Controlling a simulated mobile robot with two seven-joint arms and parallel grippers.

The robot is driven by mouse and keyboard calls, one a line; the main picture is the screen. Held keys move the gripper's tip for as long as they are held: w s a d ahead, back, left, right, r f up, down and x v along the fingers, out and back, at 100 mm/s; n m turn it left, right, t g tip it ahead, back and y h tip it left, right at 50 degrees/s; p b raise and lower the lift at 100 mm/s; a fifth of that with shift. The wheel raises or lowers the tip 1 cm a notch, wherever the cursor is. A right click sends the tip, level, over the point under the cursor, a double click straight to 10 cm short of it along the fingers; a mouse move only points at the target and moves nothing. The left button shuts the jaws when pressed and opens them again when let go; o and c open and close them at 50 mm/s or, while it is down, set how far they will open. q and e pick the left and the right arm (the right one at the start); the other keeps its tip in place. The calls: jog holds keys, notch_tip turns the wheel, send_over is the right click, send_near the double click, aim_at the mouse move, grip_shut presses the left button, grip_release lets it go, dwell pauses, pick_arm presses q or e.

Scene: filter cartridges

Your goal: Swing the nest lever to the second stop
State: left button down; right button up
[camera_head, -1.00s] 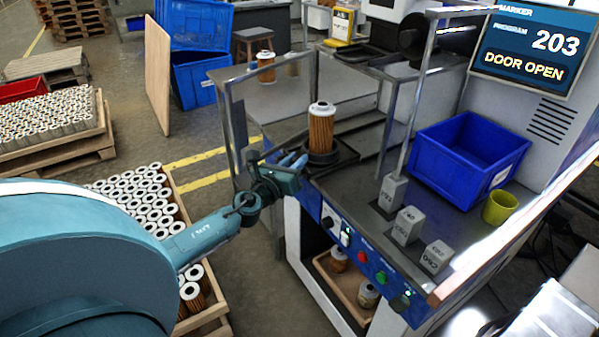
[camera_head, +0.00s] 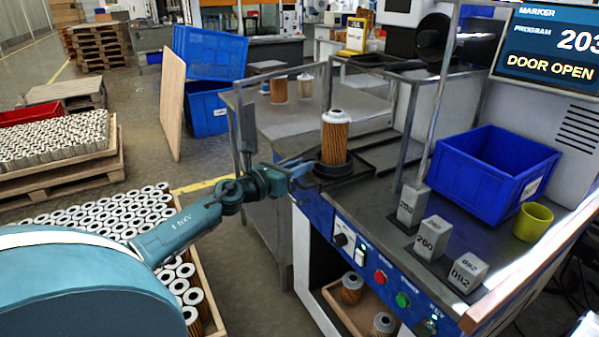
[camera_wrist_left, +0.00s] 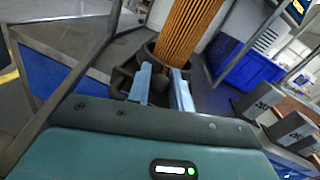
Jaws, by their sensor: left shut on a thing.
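An orange pleated filter cartridge (camera_head: 336,140) with a white top stands upright in the dark round nest (camera_head: 333,172) at the bench's front left corner. The cartridge (camera_wrist_left: 187,30) and nest (camera_wrist_left: 122,80) also show in the left wrist view. My left gripper (camera_head: 302,167) is at the near left side of the nest. In the left wrist view its light blue fingers (camera_wrist_left: 160,88) are on either side of a small dark knob, the nest lever (camera_wrist_left: 158,86), and are shut on it. Most of the lever is hidden. The stops cannot be made out. My right gripper is out of view.
A metal frame post (camera_head: 243,125) stands close behind my left wrist. A blue bin (camera_head: 490,170), several grey numbered blocks (camera_head: 432,238) and a yellow cup (camera_head: 533,222) are on the bench to the right. The screen (camera_head: 553,50) reads DOOR OPEN.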

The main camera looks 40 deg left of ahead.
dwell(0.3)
pick_arm(q)
jog(key=c, duration=1.3)
grip_release()
jog(key=shift+s+a+f, duration=0.1)
jog(key=shift+s, duration=0.4)
jog(key=v, duration=1.2)
jog(key=shift+b, duration=0.4)
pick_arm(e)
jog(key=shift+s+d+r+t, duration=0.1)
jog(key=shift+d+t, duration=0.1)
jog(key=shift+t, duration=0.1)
pick_arm(q)
jog(key=shift+s, duration=0.1)
